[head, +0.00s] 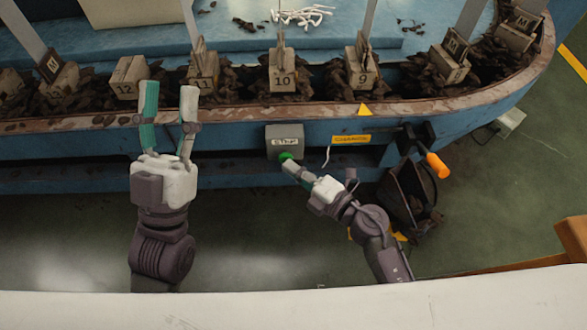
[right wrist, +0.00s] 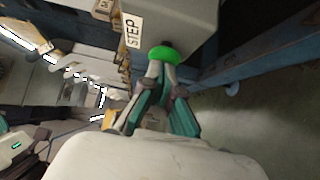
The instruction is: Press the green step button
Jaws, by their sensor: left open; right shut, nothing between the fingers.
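The green step button (head: 285,156) sits on the underside of a small grey box (head: 285,136) on the front of the blue machine. In the right wrist view the green button (right wrist: 164,55) is a bright disc below the box's STEP label (right wrist: 133,30). My right gripper (head: 287,162) is shut and empty, its fingertips at the button; they appear to touch it. In the right wrist view the closed fingertips (right wrist: 161,66) overlap the button's lower edge. My left gripper (head: 168,90) is open and empty, its fingers pointing up in front of the machine's rim.
An orange-handled crank (head: 437,165) and a dark bin (head: 409,200) are right of my right gripper. A yellow label (head: 351,139) is beside the box. Numbered blocks, such as 10 (head: 283,82), stand along the curved trough. Floor below the machine is mostly clear.

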